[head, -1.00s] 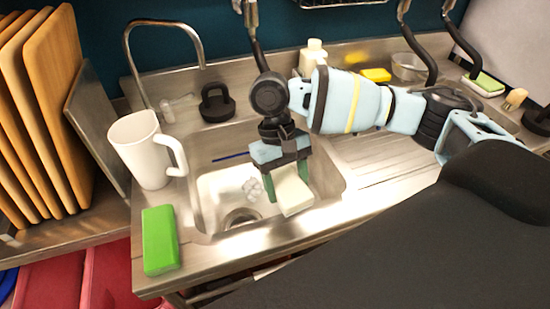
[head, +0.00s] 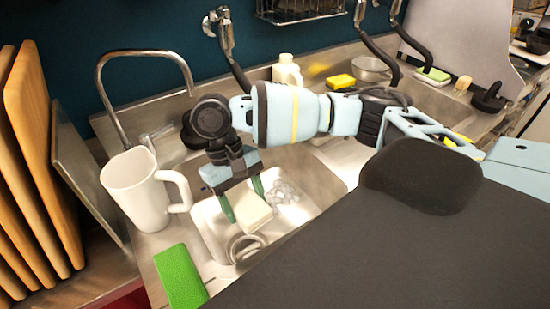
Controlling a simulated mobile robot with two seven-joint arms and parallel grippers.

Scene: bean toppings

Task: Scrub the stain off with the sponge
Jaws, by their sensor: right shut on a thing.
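My right gripper (head: 242,200) reaches down into the steel sink (head: 325,183) with its fingers on either side of a pale, cream block-shaped sponge (head: 253,214). The sponge is held low, near the sink floor; I cannot tell whether it touches it. A whitish, blotchy stain (head: 284,192) shows on the sink floor just right of the sponge. The round drain (head: 246,249) is just below the sponge in the picture. My left gripper is not in view.
A curved faucet (head: 145,54) rises behind. A white bottle (head: 287,71), yellow sponge (head: 340,81) and metal bowl (head: 371,69) sit along the back. Wooden boards (head: 40,150) stand far left.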

